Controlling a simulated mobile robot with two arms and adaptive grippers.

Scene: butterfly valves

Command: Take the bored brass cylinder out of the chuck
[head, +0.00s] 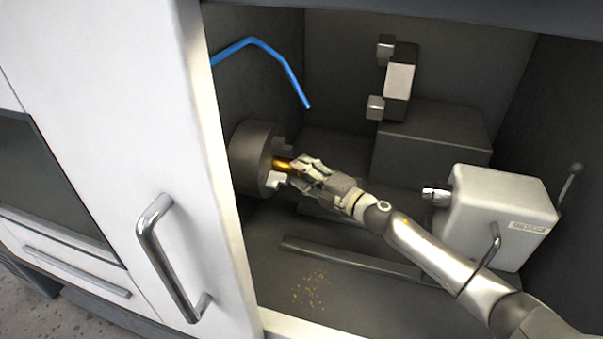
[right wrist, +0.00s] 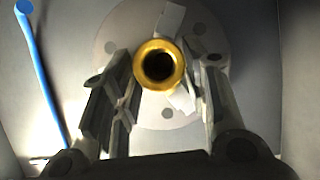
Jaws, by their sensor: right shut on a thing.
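The brass cylinder (head: 283,165) sticks out of the chuck (head: 251,158) at the left inside the machine. In the right wrist view its bored end (right wrist: 159,65) faces the camera, with the chuck face and pale jaws (right wrist: 184,98) behind it. My right gripper (head: 297,170) reaches in from the right and is shut on the cylinder's outer end. In the right wrist view its fingers (right wrist: 160,82) stand on both sides of the cylinder. Whether the chuck jaws still touch the cylinder cannot be told. My left gripper is not in view.
A blue hose (head: 262,47) hangs above the chuck. A white tailstock (head: 497,215) stands at the right, and a tool block (head: 398,80) at the back. The white door (head: 130,130) with its handle (head: 160,255) borders the opening at the left. Brass chips lie on the floor.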

